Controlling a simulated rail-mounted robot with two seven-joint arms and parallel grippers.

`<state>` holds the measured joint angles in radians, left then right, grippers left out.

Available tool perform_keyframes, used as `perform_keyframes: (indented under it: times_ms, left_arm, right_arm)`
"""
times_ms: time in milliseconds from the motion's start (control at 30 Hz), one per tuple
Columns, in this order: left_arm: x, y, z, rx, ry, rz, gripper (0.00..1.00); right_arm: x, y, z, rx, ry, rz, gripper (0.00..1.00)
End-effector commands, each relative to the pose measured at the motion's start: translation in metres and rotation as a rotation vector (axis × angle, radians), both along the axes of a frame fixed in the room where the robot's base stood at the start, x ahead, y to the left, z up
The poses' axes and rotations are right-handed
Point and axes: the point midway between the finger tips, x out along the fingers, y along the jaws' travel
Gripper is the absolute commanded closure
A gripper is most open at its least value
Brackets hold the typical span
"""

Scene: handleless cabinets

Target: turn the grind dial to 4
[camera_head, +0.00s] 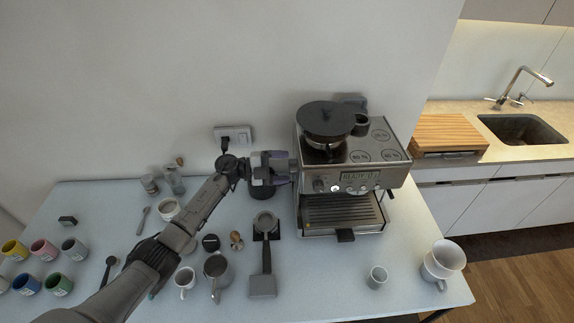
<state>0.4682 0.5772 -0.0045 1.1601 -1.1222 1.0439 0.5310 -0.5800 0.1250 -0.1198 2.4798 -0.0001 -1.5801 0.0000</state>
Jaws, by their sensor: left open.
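The espresso machine (340,186) stands at the back of the pale table, with a lit panel reading "READY" on its front. A dark round knob (319,185) sits at the left end of that front panel. I cannot tell whether it is the grind dial, and no number is readable on it. My left gripper (290,168) is open beside the machine's upper left side, its fingers pointing right at that side. Whether it touches the machine cannot be told, and it hides part of that side. My right gripper is out of view.
A dark round container (262,191) stands just below my left gripper. A portafilter (264,252), a metal pitcher (217,270) and several coloured cups (43,249) lie to the left.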

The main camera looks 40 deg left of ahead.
Motion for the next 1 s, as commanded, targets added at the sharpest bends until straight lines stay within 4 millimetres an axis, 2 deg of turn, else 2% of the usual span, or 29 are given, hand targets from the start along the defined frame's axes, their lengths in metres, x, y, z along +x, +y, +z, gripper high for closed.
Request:
perform_keyframes:
  times_ms: [200,567,1000]
  left_arm:
    - [0.0096,-0.0105,0.0003,0.0,0.0,0.0,0.25]
    - [0.011,-0.0119,0.0,0.001,0.0,0.0,0.25]
    - [0.0108,-0.0118,0.0001,0.001,0.0,0.0,0.67]
  right_arm:
    - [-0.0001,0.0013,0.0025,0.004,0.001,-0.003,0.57]
    - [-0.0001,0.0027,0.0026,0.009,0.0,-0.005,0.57]
    - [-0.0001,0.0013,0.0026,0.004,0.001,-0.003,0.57]
